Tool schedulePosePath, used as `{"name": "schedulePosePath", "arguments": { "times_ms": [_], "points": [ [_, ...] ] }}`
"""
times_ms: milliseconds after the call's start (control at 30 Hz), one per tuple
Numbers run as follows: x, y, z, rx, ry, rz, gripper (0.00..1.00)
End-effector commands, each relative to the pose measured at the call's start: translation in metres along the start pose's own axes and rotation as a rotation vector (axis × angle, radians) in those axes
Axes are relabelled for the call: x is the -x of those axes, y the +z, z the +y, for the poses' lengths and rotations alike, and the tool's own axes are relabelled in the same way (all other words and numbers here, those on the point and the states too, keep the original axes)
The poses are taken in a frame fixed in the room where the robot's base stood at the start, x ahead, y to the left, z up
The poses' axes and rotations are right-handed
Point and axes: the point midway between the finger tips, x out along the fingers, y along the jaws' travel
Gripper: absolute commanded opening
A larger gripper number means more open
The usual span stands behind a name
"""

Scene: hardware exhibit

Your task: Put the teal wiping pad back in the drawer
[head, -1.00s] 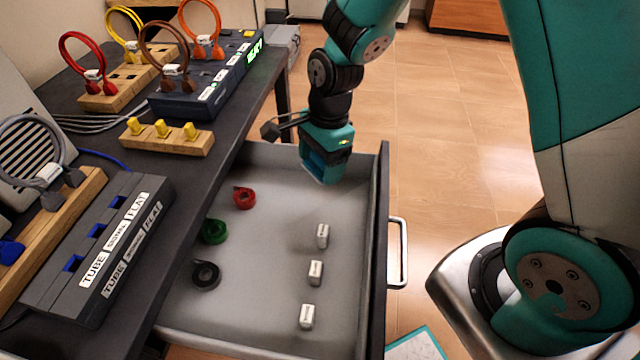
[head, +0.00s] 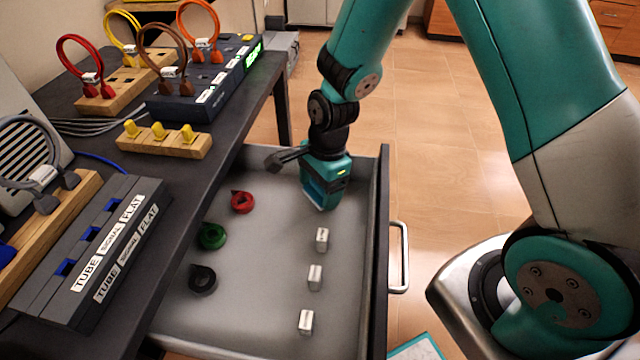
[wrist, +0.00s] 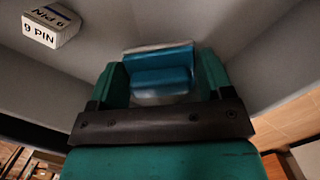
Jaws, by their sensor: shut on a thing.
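My gripper (head: 323,192) is inside the open grey drawer (head: 265,318), in its far right part, pointing down. It is shut on the teal wiping pad, a blue-teal block that shows between the fingers in the wrist view (wrist: 160,68). In the head view the fingers mostly hide the pad. The pad is low over the drawer floor; I cannot tell whether it touches it.
The drawer holds a red roll (head: 242,202), a green roll (head: 212,236), a black roll (head: 202,279) and small white blocks (head: 315,277) at right. One block, marked 9 PIN (wrist: 50,27), shows in the wrist view. The drawer's middle is clear.

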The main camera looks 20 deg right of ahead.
Motion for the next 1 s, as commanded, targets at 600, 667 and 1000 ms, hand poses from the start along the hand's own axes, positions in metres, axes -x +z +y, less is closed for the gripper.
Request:
{"name": "schedulePosePath", "arguments": {
  "times_ms": [600, 667, 1000],
  "points": [
    [-0.005, -0.001, 0.000, 0.000, -0.001, 0.000, 0.99],
    [-0.003, -0.001, 0.000, 0.000, -0.001, 0.000, 0.99],
    [0.057, 0.001, -0.002, -0.001, -0.007, 0.000, 0.99]
  ]
}}
